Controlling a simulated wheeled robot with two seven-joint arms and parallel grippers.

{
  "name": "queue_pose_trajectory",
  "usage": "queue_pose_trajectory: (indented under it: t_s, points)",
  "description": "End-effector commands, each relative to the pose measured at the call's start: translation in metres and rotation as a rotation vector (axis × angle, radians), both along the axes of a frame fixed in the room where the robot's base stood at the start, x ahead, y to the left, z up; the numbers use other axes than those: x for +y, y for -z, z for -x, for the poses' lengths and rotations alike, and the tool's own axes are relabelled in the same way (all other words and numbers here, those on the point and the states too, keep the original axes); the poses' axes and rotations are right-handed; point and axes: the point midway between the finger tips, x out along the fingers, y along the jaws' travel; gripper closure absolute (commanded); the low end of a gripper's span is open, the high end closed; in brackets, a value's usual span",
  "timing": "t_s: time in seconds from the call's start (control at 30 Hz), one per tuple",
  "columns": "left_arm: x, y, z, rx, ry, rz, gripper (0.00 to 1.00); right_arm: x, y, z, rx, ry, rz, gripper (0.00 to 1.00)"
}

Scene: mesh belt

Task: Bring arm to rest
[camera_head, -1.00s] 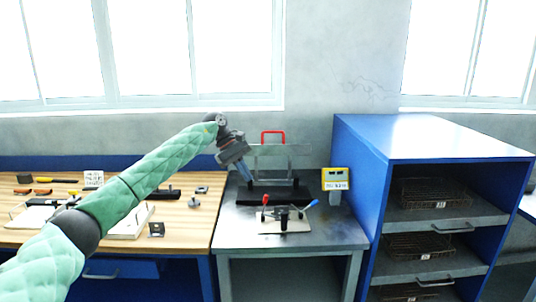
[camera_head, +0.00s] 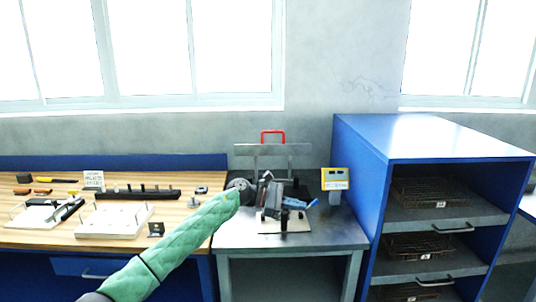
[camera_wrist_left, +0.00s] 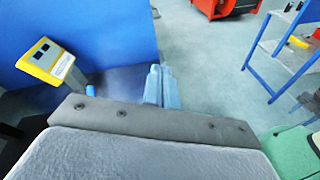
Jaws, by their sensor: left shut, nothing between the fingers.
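My left arm comes in from the lower left in its green padded sleeve. My left gripper (camera_head: 303,203) is over the grey metal table (camera_head: 340,236), in front of the fixture with the red handle (camera_head: 272,133). Its blue fingers are together and empty, pointing right in the head view; they also show in the left wrist view (camera_wrist_left: 162,86). The gripper partly hides the small clamp plate (camera_head: 290,225) on the table. I cannot tell whether it touches anything there. My right gripper is not in view.
A yellow and white display box (camera_head: 335,179) stands close to the right of the fingers. A blue cabinet (camera_head: 440,145) with wire baskets stands further right. A wooden bench (camera_head: 185,218) with tools and white trays is on the left. Open floor (camera_wrist_left: 210,50) shows in the wrist view.

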Motion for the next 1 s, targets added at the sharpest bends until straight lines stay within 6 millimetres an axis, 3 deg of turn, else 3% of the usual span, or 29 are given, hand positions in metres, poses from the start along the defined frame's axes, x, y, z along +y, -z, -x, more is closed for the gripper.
queue_pose_trajectory:
  t_s: [0.2, 0.47, 0.77, 1.0]
  points:
    - [-0.023, 0.011, 0.024, 0.262, -0.157, 0.276, 1.0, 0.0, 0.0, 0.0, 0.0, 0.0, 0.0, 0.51]
    - [-0.018, 0.026, 0.041, 0.626, -0.347, 0.591, 1.0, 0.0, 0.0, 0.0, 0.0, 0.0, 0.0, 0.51]
    - [0.023, 0.067, 0.057, 1.086, -0.569, 0.938, 1.0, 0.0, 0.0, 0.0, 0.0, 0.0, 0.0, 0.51]
    - [0.07, 0.123, 0.081, 1.465, -0.752, 1.204, 1.0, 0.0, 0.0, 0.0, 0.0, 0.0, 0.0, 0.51]
